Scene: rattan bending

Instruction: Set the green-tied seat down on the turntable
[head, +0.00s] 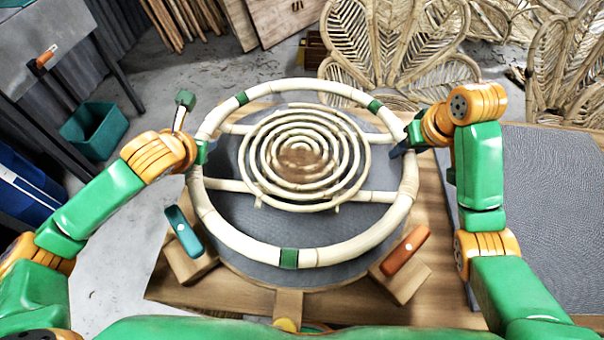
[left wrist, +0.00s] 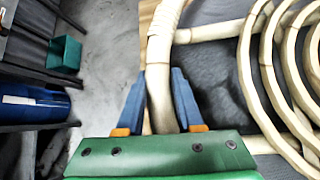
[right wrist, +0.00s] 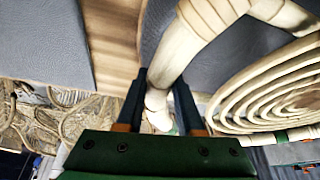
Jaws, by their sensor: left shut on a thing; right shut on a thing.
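The seat (head: 350,250) is a pale rattan ring with a spiral (head: 303,198) inside it, crossbars and several green ties, one at the front (head: 289,258). It is over the grey round turntable (head: 300,228) and looks about level; the gap beneath it cannot be judged. My left gripper (head: 204,151) is shut on the ring's left side; the left wrist view shows its blue fingers (left wrist: 160,90) on either side of the rattan. My right gripper (head: 403,146) is shut on the ring's right side, its fingers also astride the rattan in the right wrist view (right wrist: 160,88).
A teal handle (head: 182,231) and an orange handle (head: 405,250) stand on wooden blocks at the turntable's front left and right. A grey mat (head: 555,210) lies to the right. Woven rattan backs (head: 395,45) stand behind. A green bin (head: 94,130) is on the floor at left.

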